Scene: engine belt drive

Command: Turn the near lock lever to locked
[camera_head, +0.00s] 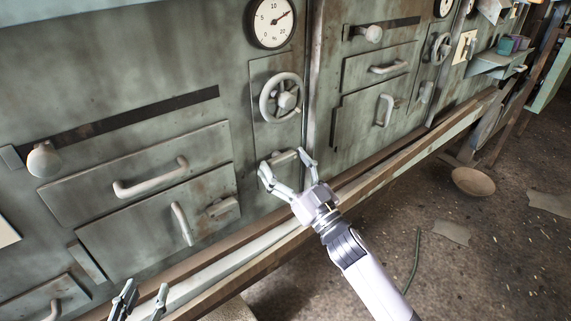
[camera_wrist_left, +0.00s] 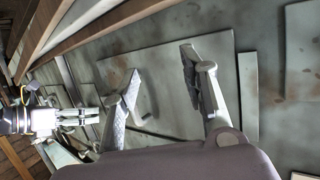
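The near lock lever (camera_head: 284,157) appears to be the short pale bar below the near handwheel (camera_head: 282,97). It lies roughly level, slightly tilted, and is partly hidden by my right gripper. My right gripper (camera_head: 287,162) is open, with one finger on each side of the lever; I cannot tell whether they touch it. My left gripper (camera_head: 143,292) is open and empty low at the bottom edge of the head view. In the left wrist view its spread fingers (camera_wrist_left: 160,76) are in front of a cabinet panel (camera_wrist_left: 222,65), with nothing between them.
A slide knob (camera_head: 43,160), a drawer handle (camera_head: 150,182) and an upright door handle (camera_head: 182,224) stick out at the left. A latch block (camera_head: 222,207) sits beside the door handle. A wooden rail (camera_head: 365,185) runs along the cabinet front. A bowl (camera_head: 473,182) lies on the floor.

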